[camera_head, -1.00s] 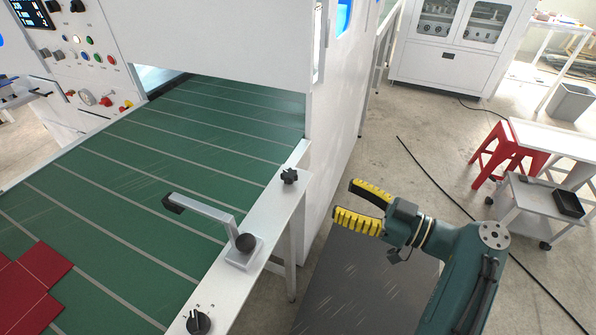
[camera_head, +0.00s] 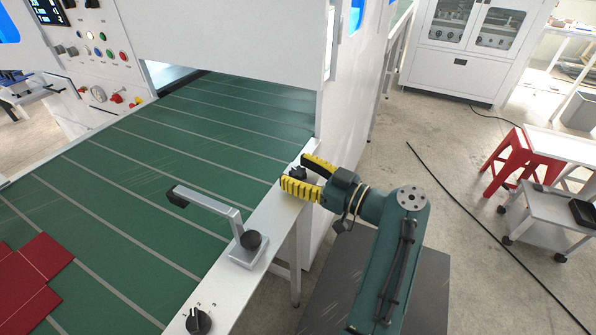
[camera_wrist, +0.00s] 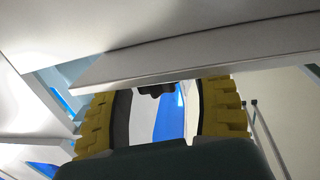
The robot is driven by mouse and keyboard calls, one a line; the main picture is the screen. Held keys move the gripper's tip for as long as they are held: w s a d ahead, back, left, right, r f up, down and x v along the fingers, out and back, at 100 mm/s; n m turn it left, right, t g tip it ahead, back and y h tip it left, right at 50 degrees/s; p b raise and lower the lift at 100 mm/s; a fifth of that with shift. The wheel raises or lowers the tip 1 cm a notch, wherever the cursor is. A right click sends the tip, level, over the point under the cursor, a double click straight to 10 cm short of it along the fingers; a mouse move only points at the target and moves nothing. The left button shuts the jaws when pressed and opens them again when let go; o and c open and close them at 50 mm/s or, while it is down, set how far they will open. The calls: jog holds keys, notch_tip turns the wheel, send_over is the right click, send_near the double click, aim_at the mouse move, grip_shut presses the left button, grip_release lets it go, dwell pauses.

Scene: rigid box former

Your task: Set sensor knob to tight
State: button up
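My gripper (camera_head: 303,175) is open at the far end of the conveyor's white side rail, its yellow-padded fingers apart. A black star-shaped knob (camera_head: 296,172) on the rail shows between or just beyond the fingertips; contact cannot be told. In the wrist view, a dark knob (camera_wrist: 155,90) shows between the open fingers (camera_wrist: 158,110), partly cut off by a pale edge. A round black knob (camera_head: 251,240) sits at the base of the angled sensor arm (camera_head: 215,205). A black pointer knob (camera_head: 198,321) with small marks sits nearer on the rail. No label shows which is the sensor knob.
The green conveyor (camera_head: 150,170) lies left of the rail (camera_head: 270,215), with red sheets (camera_head: 25,270) on it. The white machine housing (camera_head: 350,120) rises just beyond my gripper. A control panel (camera_head: 90,45) is at the upper left.

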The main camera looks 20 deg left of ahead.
jog(key=c, duration=1.1)
jog(key=shift+o, duration=0.2)
jog(key=m+t+p, duration=0.2)
jog(key=p, duration=0.2)
jog(key=shift+r+t+h, duration=0.1)
jog(key=shift+t+h, duration=0.2)
jog(key=shift+t, duration=0.1)
jog(key=shift+f+m+t+h+p, duration=0.2)
jog(key=shift+m+t+h+p, duration=1.05)
jog(key=shift+t, duration=0.85)
jog(key=shift+y, duration=0.25)
jog(key=o, duration=1.2)
jog(key=v, duration=1.2)
jog(key=shift+r, duration=0.2)
